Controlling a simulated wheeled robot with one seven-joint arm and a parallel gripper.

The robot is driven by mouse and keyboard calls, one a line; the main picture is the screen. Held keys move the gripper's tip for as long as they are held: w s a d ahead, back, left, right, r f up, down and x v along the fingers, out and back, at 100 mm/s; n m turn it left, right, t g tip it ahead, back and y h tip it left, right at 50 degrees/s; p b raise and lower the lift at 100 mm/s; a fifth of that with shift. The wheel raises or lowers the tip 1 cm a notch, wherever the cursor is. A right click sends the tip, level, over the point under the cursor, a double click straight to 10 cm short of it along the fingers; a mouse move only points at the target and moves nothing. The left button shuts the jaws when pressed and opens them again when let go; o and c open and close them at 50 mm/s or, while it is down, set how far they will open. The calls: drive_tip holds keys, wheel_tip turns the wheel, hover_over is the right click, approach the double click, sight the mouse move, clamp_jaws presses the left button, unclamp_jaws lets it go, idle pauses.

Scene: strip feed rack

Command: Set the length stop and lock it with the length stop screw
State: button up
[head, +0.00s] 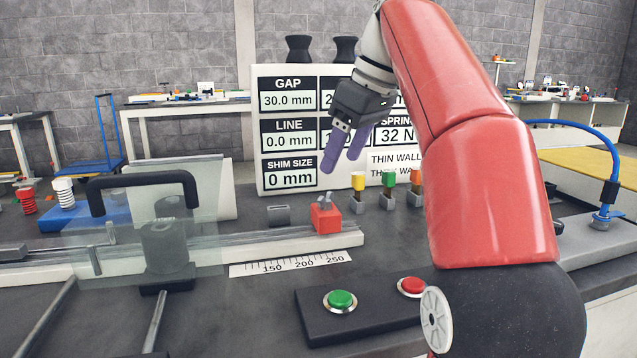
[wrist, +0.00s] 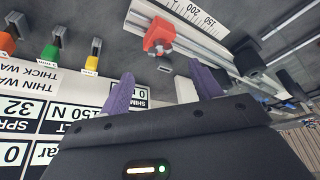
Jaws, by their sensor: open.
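The length stop is a red block (head: 326,218) on the pale rail (head: 285,240), near the high end of the printed scale (head: 297,262). Its grey wing-shaped length stop screw (head: 325,200) sticks up from the top. The red block also shows in the wrist view (wrist: 158,36), ahead of the fingers and nearer the top edge. My gripper (head: 342,164) has two purple fingers, spread apart and empty. It hangs above the red block, with a clear gap. In the wrist view the fingers (wrist: 162,88) show apart with nothing between them.
A small grey block (head: 278,214) sits left of the red stop. Yellow, green and orange-topped pieces (head: 388,184) stand to its right. A sign board (head: 290,130) rises behind. A clear guard with a black handle (head: 145,180) is at left; a green and red button box (head: 365,308) lies in front.

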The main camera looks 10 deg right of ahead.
sight(327, 193)
drive_tip(key=b+x, duration=0.2)
drive_tip(key=x, duration=0.4)
drive_tip(key=shift+f, duration=0.4)
drive_tip(key=c, duration=1)
